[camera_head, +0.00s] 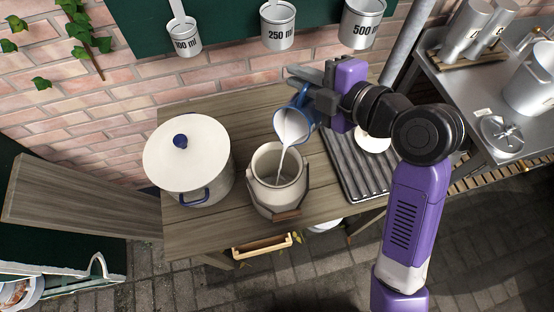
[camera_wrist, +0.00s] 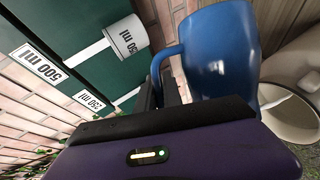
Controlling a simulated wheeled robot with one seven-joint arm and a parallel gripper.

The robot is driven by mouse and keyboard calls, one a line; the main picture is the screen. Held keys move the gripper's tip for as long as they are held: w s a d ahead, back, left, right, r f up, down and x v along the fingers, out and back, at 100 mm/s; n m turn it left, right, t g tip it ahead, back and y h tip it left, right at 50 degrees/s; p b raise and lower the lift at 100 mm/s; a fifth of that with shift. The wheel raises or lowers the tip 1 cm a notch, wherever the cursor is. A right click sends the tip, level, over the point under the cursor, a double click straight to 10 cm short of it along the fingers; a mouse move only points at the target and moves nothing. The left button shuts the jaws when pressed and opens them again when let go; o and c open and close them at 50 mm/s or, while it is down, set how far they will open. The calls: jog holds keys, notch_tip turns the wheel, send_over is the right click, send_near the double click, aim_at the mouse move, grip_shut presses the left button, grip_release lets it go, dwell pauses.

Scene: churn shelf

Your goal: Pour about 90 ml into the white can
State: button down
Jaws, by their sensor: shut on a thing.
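My gripper (camera_head: 309,92) is shut on a blue jug (camera_head: 309,118) and holds it tilted to the left above the white can (camera_head: 277,205). The jug's white inside shows, and a thin white stream runs from its lip down into the can's open mouth. The can is cream-coloured, stands on the wooden table and has a bail handle with a wooden grip hanging at its front. In the wrist view the blue jug (camera_wrist: 222,52) fills the upper middle, with the can (camera_wrist: 293,118) at the right. The level inside the can is hard to judge.
A large lidded white pot (camera_head: 187,160) stands left of the can. A ribbed dark drainer (camera_head: 352,172) lies to the right, with a white round thing on it. Measuring cups (camera_head: 278,38) marked 100, 250 and 500 ml hang behind. A metal counter (camera_head: 455,95) is at the right.

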jog(key=shift+s+a+r, duration=0.1)
jog(key=shift+s+r, duration=0.1)
jog(key=shift+r, duration=0.1)
dwell(0.6)
jog(key=shift+s+a+r+n+t+b, duration=0.2)
jog(key=shift+s+a+n+b, duration=0.1)
jog(key=shift+s+b, duration=0.1)
jog(key=shift+s+a+r+n+t+b, duration=0.2)
jog(key=shift+s+n+b, duration=0.1)
jog(key=shift+s+b, duration=0.1)
dwell(0.5)
jog(key=shift+w+d+p, duration=0.15)
jog(key=shift+w+p, duration=0.05)
jog(key=shift+p, duration=0.2)
jog(key=shift+w+d+m+p, duration=0.4)
jog(key=shift+w+d+p, duration=0.1)
jog(key=shift+w+p, duration=0.3)
jog(key=f, duration=0.1)
jog(key=w+f+m+g, duration=0.1)
jog(key=d+f+m+g, duration=0.1)
jog(key=shift+w+f, duration=0.15)
jog(key=shift+w, duration=0.15)
jog(key=shift+w+d+f+m+g+y+p, duration=0.25)
jog(key=shift+w+m+g+y+p, duration=0.15)
jog(key=shift+m+p, duration=0.25)
jog(key=shift+w+f, duration=0.1)
jog(key=shift+f, duration=0.05)
